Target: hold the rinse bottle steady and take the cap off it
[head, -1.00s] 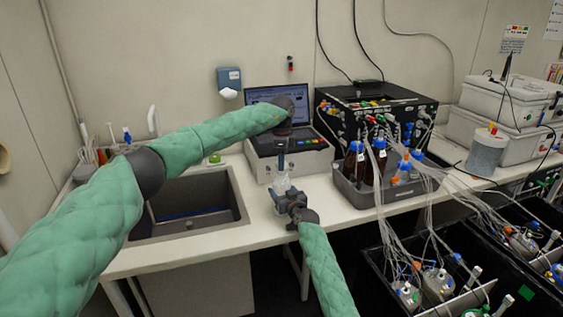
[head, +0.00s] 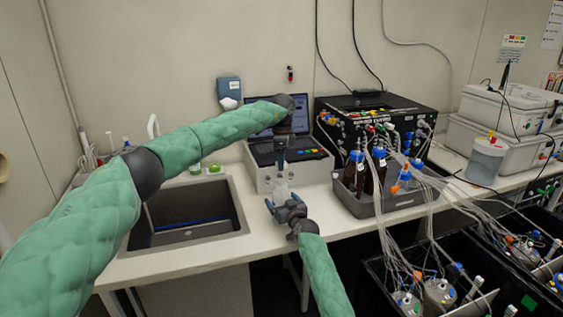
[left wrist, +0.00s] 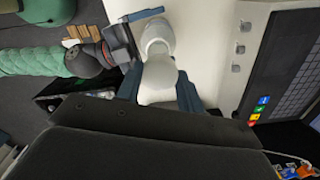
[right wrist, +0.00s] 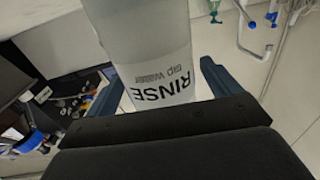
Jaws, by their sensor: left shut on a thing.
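The rinse bottle (head: 281,189) is a pale, translucent bottle upright over the bench front, below my left gripper. Its RINSE label shows upside down on the body (right wrist: 150,50) in the right wrist view. My left gripper (head: 282,163) points down from above. In the left wrist view its fingers are shut on the white cap (left wrist: 160,82) at the bottle's top. Whether cap and bottle are apart is hard to see. My right gripper (head: 285,208) is open at the bottle's near side. In the right wrist view its fingers (right wrist: 162,88) stand apart, with a gap beside the bottle.
An analyser with a laptop (head: 290,178) stands behind the bottle. A grey tray (head: 375,207) of brown bottles is to the right. A sink (head: 190,238) is to the left. Black bins with vessels and tubing (head: 425,303) are at the front right.

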